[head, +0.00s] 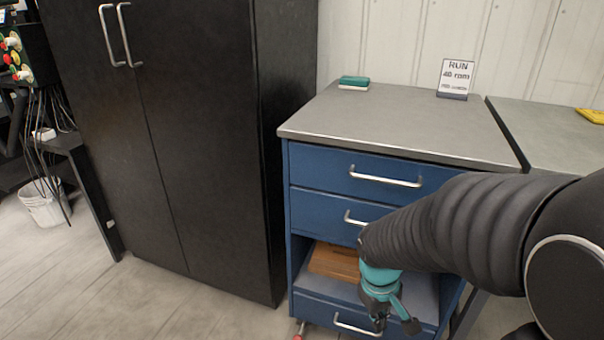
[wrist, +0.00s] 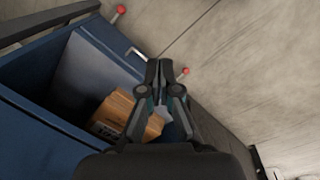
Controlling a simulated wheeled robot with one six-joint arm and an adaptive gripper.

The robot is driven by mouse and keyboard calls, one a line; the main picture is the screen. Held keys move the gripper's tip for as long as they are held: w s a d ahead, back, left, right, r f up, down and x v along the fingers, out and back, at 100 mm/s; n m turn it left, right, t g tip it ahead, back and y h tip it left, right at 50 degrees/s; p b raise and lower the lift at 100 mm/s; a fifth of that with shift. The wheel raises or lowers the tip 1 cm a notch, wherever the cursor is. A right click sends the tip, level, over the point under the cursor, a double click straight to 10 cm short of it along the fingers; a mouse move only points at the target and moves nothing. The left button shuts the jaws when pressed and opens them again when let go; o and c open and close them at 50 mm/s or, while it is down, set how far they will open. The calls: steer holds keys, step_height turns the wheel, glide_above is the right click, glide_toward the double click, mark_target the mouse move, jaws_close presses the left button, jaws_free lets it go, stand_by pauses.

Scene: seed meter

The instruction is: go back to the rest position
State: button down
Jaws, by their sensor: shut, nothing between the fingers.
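My arm reaches in from the right of the head view. My gripper (head: 396,326) points down in front of the lower part of a blue drawer cabinet (head: 315,187). In the wrist view my gripper (wrist: 159,64) is shut, with its fingertips together and nothing between them. A wooden box (head: 333,260) sits in the cabinet's open compartment; it also shows in the wrist view (wrist: 112,112), left of the fingers. My arm hides part of the compartment and of the drawers.
A tall black cabinet (head: 200,130) stands close on the left. The blue cabinet's grey top (head: 400,115) holds a sign (head: 455,77) and a small teal item (head: 354,82). Another table (head: 560,135) stands at right. A white bucket (head: 44,203) is far left. Floor (head: 130,300) in front is clear.

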steer(key=s+r+m+t, duration=0.2)
steer(key=s+r, duration=0.2)
steer(key=r, duration=0.4)
steer(key=s+r+m+t+y, duration=0.1)
steer(key=s+r+m+t, duration=0.2)
steer(key=s+r, duration=0.2)
step_height(320, 180, up, 4)
steer(key=shift+s+a+f+t, duration=0.2)
steer(key=shift+f+t, duration=0.05)
steer(key=shift+t, duration=0.05)
